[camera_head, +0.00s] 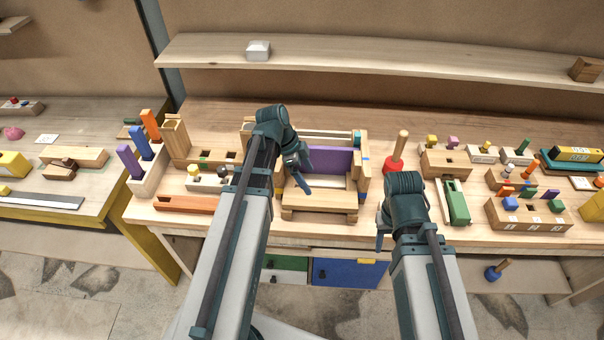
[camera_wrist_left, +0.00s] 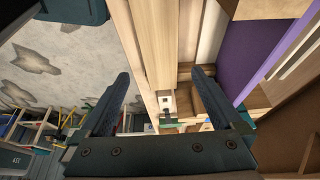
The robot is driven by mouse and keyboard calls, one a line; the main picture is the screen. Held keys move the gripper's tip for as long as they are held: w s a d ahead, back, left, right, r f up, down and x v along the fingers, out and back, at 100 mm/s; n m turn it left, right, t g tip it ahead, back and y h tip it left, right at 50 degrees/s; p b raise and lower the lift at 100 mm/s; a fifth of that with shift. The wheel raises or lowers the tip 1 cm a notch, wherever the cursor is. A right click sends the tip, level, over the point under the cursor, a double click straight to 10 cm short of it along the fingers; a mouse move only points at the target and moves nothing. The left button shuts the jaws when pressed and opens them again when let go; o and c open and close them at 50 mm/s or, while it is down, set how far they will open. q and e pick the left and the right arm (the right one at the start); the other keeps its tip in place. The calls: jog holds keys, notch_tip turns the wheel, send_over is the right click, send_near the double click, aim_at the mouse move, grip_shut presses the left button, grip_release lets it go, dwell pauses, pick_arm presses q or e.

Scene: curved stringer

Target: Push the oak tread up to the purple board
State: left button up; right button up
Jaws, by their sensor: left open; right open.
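The purple board (camera_head: 330,161) stands upright across the back of a wooden frame in the middle of the bench. It also shows at the right of the left wrist view (camera_wrist_left: 245,50). The oak tread (camera_head: 322,200), a pale plank, lies across the front of the frame, apart from the purple board. In the left wrist view the tread (camera_wrist_left: 153,40) runs up between the fingers. My left gripper (camera_head: 303,175) is open and empty, over the frame near the tread; contact cannot be told. My right gripper (camera_head: 381,234) is open and empty near the bench's front edge, right of the frame.
A red mallet (camera_head: 394,166) stands right of the frame, with a green block (camera_head: 455,203) beyond it. A holder with coloured sticks (camera_head: 146,183) is on the left. Several peg blocks crowd the right. A shelf (camera_head: 370,58) spans the wall above.

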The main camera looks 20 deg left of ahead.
aim_at(320, 197)
pick_arm(q)
jog(key=b+x, duration=0.8)
jog(key=x, duration=0.2)
jog(key=c, duration=1.5)
jog(key=shift+w+a, duration=0.35)
jog(key=shift+w, duration=0.9)
jog(key=shift+w+a, duration=0.35)
jog(key=shift+w, duration=0.85)
jog(key=shift+w+a, duration=0.35)
jog(key=shift+w, duration=0.9)
jog(key=o, duration=1.5)
